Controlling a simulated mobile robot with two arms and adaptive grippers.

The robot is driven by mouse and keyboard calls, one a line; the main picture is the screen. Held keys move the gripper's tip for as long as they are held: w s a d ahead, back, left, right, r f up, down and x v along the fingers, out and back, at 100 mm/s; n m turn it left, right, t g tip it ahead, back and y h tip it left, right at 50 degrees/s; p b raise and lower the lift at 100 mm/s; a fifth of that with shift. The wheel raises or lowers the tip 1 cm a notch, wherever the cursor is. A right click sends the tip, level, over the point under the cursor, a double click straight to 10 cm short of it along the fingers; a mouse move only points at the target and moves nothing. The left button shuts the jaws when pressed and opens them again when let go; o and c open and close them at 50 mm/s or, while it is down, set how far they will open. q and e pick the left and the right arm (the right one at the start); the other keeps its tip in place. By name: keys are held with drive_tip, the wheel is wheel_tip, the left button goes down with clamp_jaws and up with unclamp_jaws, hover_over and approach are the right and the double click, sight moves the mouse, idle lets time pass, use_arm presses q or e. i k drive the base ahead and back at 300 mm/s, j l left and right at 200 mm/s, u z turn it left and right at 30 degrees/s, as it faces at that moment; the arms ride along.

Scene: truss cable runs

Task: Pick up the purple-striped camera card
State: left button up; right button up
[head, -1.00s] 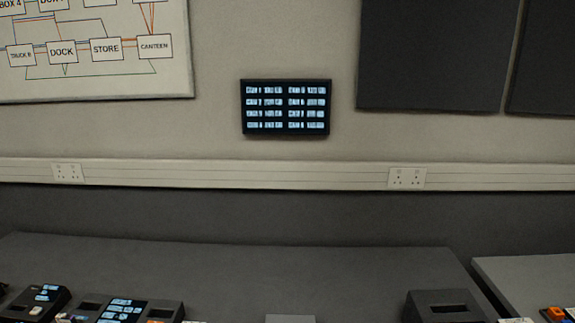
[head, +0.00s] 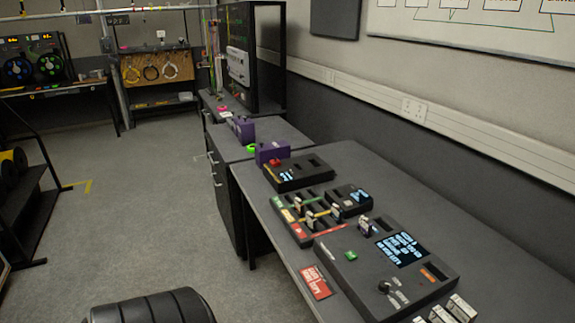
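Several small pale cards stand upright on the grey bench at the right of the head view. One card (head: 367,227) with a purplish tint stands at the upper left of a large dark console (head: 345,268). It may be the purple-striped camera card, but its stripe is too small to tell. Other cards stand in a tray with coloured strips (head: 287,213), and more white cards (head: 460,308) are at the bottom edge. Neither of my grippers is in view.
The grey bench (head: 380,175) runs along the right wall. A dark box with a red button (head: 298,174) and purple blocks (head: 272,152) stand farther back. A red label card (head: 314,283) lies at the bench's front edge. The floor (head: 150,220) on the left is mostly clear.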

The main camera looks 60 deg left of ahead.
sight(365, 228)
drive_tip(key=u, duration=1.65)
